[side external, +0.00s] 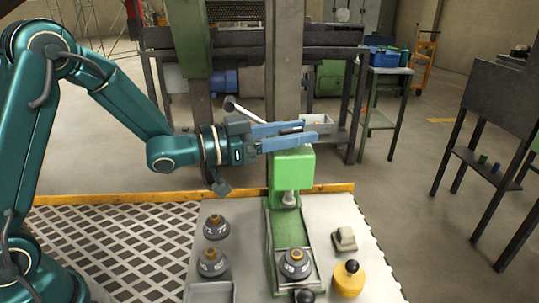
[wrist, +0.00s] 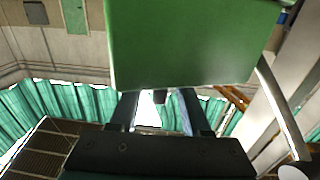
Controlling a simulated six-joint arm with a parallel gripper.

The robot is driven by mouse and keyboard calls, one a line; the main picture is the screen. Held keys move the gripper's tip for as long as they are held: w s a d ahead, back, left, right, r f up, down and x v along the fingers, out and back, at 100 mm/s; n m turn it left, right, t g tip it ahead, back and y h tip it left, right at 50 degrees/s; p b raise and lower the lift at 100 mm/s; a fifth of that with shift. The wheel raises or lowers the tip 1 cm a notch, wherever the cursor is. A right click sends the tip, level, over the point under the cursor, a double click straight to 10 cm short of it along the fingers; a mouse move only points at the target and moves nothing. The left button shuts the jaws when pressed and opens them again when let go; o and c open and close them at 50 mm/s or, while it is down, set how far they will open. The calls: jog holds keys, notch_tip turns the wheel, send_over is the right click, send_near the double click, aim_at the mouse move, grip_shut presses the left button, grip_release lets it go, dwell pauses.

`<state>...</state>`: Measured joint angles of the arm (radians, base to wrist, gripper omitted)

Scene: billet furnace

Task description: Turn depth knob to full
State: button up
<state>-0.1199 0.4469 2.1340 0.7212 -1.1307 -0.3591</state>
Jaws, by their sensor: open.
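My gripper (side external: 309,131) is open, its two blue-grey fingers level and pointing right, at the top of the green press head (side external: 292,170) in the side view. In the wrist view the green head (wrist: 190,45) fills the upper middle, just beyond my gripper (wrist: 160,108). A small dark piece (wrist: 160,96) shows between the fingers; I cannot tell if it is the depth knob. No knob is clearly readable as the depth knob in either view, and I cannot tell whether the fingers touch anything.
A grey post (side external: 288,60) stands behind the press. Below, a dark round part with a brass top (side external: 295,262) sits in the green base; two similar ones stand left. A yellow piece (side external: 348,281) stands right.

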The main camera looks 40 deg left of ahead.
jog(key=shift+v, duration=1.35)
jog(key=shift+x, duration=1.1)
grip_shut()
